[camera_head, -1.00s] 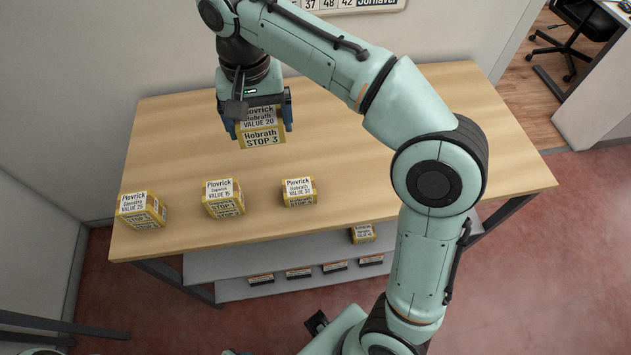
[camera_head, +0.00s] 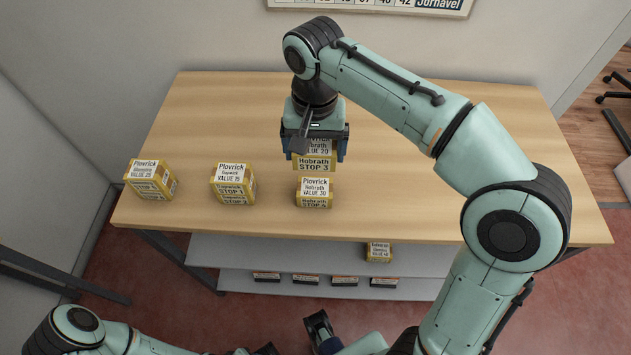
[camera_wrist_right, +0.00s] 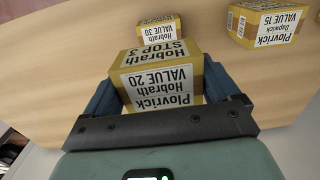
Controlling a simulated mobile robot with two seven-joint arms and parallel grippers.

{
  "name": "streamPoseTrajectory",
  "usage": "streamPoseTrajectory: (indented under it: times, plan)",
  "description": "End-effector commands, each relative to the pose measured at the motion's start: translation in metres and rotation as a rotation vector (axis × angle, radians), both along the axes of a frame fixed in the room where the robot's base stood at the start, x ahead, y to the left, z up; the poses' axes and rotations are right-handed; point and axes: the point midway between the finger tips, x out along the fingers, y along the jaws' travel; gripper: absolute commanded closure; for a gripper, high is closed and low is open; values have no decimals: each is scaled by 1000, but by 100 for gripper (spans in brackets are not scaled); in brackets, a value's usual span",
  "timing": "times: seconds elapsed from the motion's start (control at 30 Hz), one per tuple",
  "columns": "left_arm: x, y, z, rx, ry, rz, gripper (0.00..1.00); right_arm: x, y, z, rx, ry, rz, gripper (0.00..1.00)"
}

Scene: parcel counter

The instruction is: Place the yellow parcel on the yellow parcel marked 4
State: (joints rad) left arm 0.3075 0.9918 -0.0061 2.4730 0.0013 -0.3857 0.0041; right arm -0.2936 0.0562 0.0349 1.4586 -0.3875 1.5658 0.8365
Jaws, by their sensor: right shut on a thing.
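My right gripper (camera_head: 316,155) is shut on a yellow parcel (camera_head: 314,162) with white labels reading Hobrath, VALUE 20 and STOP 3. The held parcel fills the jaws in the right wrist view (camera_wrist_right: 160,80). A yellow parcel labelled VALUE 30 and STOP 4 (camera_head: 314,194) stands on the table near its front edge. It also shows in the right wrist view (camera_wrist_right: 158,30), beyond the held parcel. In the head view the held parcel appears just behind the STOP 4 parcel; its height over the table is unclear.
A yellow parcel marked VALUE 15 (camera_head: 233,184) and another marked VALUE 25 (camera_head: 151,180) stand to the left along the front of the wooden table (camera_head: 420,205). A shelf (camera_head: 220,250) below holds another yellow parcel (camera_head: 378,252). The table's right side is clear.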

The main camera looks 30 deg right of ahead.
Motion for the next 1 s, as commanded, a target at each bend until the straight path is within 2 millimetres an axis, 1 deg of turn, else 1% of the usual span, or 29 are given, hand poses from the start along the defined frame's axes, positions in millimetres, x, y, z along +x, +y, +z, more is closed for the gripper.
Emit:
streamPoseTrajectory:
  times: [0.03, 0.1, 0.2, 0.37, 0.6, 0.7, 1.0]
  plan:
    - [-2, 0, -6, 0, 2, 0, 57, -1, 0, -17, -1, 4, 0, 46]
    - [-3, 0, -10, 0, 3, 0, 57, -1, 0, -32, -1, 3, -1, 46]
    - [-4, 0, -13, 0, 4, 0, 57, -1, -1, -49, 0, 2, -1, 46]
    - [-4, 0, -15, -1, 5, -1, 57, 0, 0, -61, 0, 0, -1, 46]
    - [-4, 0, -22, 0, 0, 1, 57, 0, 0, -95, 0, 2, -1, 46]
    - [-3, 0, -23, 1, -1, 1, 57, 0, 0, -102, 0, 0, -1, 46]
    - [-3, 0, -23, 1, -2, 2, 57, 0, 0, -102, 0, -1, -1, 46]
